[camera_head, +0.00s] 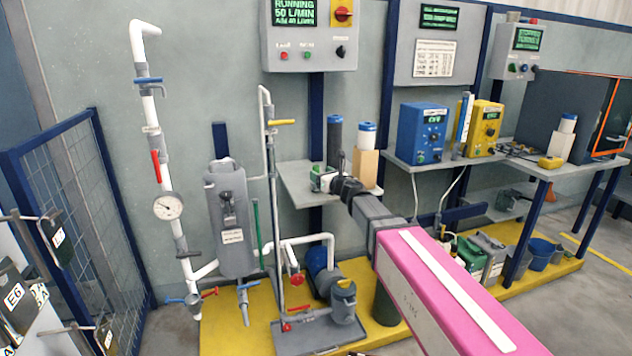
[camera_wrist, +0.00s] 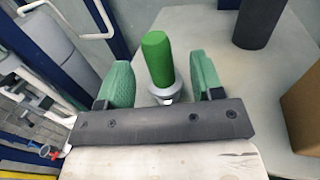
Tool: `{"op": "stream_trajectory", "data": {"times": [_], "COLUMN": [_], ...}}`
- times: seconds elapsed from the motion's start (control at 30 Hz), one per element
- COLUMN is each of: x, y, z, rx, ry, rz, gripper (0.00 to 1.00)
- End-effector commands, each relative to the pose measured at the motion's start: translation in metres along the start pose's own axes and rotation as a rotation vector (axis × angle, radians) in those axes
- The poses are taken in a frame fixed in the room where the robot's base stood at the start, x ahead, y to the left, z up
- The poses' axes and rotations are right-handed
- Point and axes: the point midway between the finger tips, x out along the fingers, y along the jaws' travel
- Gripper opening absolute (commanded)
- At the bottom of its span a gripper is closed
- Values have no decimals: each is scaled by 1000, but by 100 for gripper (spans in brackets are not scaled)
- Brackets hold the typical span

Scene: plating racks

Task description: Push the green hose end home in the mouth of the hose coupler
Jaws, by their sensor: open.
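The green hose end (camera_wrist: 157,58) is a short, thick cylinder in the wrist view. It stands in or on a light grey coupler (camera_wrist: 166,93), whose mouth is mostly hidden behind it. How deep the hose end sits cannot be told. My gripper (camera_wrist: 161,64) is open, with one green-padded finger on each side of the hose end. A gap shows on both sides, so neither finger touches it. In the head view my gripper (camera_head: 323,178) is over the small grey shelf, and the hose end cannot be made out clearly there.
The grey shelf (camera_head: 292,188) also holds a dark cylinder (camera_head: 335,135) and a tan block (camera_head: 365,167) with a white and blue cylinder on top. The block and dark cylinder (camera_wrist: 262,22) stand right of my gripper in the wrist view. Pipes and a grey tank (camera_head: 230,200) stand left.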

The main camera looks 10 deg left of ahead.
Motion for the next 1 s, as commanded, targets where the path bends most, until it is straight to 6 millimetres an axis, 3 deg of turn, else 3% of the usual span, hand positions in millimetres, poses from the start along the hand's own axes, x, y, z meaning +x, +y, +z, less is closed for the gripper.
{"op": "stream_trajectory", "data": {"times": [0.17,0.5,0.73,0.77,0.93,1.0], "x": [11,54,55,55,55,55], "y": [0,2,2,2,2,2], "z": [-1,-3,-2,-2,-2,-2], "rx": [2,2,2,2,2,2], "ry": [0,0,0,0,0,-1], "rz": [0,-1,-2,-2,-2,-1], "gripper": [61,61,61,57,2,1]}}
